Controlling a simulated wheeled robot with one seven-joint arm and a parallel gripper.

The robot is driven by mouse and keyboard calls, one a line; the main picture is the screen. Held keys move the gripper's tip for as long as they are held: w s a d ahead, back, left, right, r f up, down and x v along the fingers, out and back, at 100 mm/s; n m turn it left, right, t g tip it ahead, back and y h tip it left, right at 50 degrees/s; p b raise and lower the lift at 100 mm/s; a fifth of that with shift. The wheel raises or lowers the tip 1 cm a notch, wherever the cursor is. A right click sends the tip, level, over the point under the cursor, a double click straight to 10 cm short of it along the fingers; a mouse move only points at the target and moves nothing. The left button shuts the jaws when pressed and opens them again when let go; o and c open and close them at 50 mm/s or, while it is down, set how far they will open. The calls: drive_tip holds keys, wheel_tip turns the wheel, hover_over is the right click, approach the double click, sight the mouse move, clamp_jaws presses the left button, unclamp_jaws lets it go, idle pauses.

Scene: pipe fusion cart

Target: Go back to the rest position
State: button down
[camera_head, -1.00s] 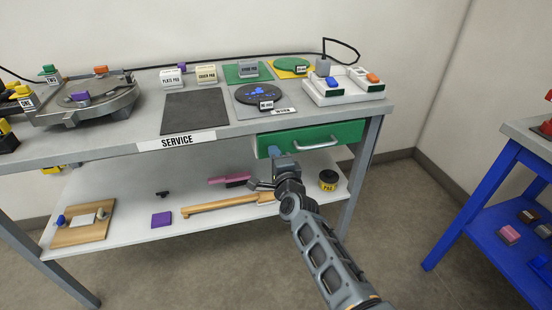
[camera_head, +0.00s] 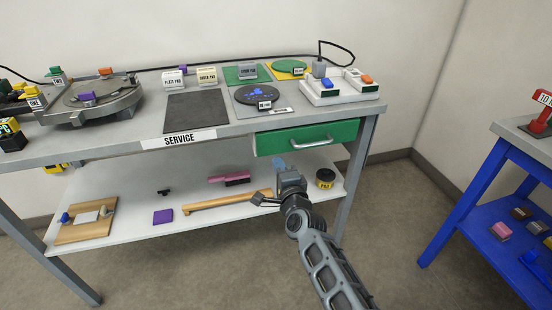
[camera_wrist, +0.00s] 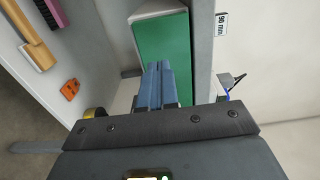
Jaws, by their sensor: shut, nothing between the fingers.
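My gripper (camera_head: 279,164) is in front of the service table, just below the green drawer (camera_head: 306,138) and above the lower shelf. In the wrist view its blue fingers (camera_wrist: 160,70) are together with nothing between them. The green drawer front (camera_wrist: 163,45) shows behind them in that view. The drawer looks closed, with its pale handle on the front. I cannot tell from these views how far the fingertips are from the drawer front. My arm reaches in from the bottom right of the head view.
The lower shelf (camera_head: 130,228) holds a wooden-handled tool (camera_head: 225,202), a pink brush (camera_head: 230,178), a purple block (camera_head: 163,216), a wooden board (camera_head: 85,221) and a yellow-black tin (camera_head: 325,179). A blue table (camera_head: 487,185) stands at the right. The floor between is clear.

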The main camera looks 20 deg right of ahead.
drive_tip(key=s+d+f+n+p, duration=0.1)
drive_tip(key=s+d+n, duration=0.15)
drive_tip(key=s, duration=0.95)
drive_tip(key=s+d+f+n+g, duration=0.1)
drive_tip(key=s+n, duration=0.2)
drive_tip(key=s, duration=0.8)
drive_tip(key=s+d+f+n+p, duration=0.1)
drive_tip(key=s+d+n, duration=0.15)
drive_tip(key=s, duration=0.95)
drive_tip(key=s+a+r+n+g, duration=0.1)
drive_tip(key=s+r+n, duration=0.4)
drive_tip(key=s, duration=0.6)
drive_tip(key=s+r+n+g, duration=0.1)
drive_tip(key=s+r+n, duration=0.4)
drive_tip(key=s+r, duration=0.5)
drive_tip(key=shift+s+a+r, duration=0.25)
drive_tip(key=shift+s+a, duration=0.15)
drive_tip(key=shift+s, duration=0.8)
